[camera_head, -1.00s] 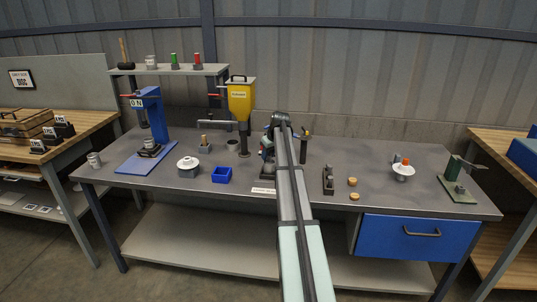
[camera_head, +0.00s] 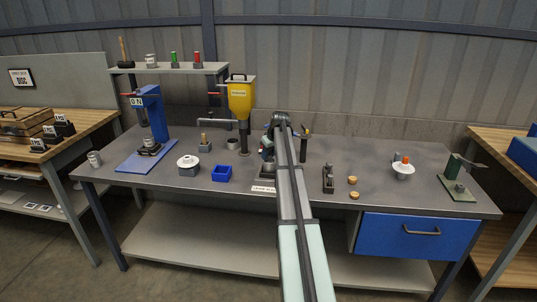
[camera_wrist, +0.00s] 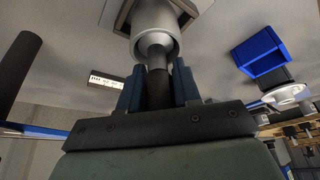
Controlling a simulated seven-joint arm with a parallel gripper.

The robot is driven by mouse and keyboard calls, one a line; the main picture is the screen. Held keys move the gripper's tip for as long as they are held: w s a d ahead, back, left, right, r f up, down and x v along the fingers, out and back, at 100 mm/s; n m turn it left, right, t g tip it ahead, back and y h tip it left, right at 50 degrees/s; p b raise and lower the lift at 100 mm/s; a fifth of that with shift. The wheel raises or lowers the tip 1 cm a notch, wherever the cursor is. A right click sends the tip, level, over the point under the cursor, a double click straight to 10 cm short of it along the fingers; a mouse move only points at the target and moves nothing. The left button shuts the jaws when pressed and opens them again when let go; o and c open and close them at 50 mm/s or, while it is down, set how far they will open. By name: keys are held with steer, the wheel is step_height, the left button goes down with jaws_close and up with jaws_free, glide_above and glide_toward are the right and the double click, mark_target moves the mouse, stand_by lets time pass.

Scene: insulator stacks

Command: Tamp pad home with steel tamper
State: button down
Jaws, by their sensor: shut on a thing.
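In the wrist view, my gripper (camera_wrist: 158,92) has its blue fingers shut on the dark handle of the steel tamper (camera_wrist: 155,48). The tamper's rounded steel part reaches into the open mouth of a grey metal cup (camera_wrist: 153,18). The cup stands in a square block (camera_wrist: 187,8) on the bench. The tamper's lower end is hidden inside the cup. No pad shows in the cup, so I cannot tell how it sits. In the head view, my arm hides the gripper, the tamper and most of the cup.
A blue bin (camera_head: 221,174) and a white disc on a grey block (camera_head: 188,163) stand left of my arm. A yellow hopper (camera_head: 240,98) and a blue press (camera_head: 152,115) stand behind and left.

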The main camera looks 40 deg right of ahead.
stand_by(0.3)
steer(key=shift+r, duration=4.45)
steer(key=shift+d, duration=0.1)
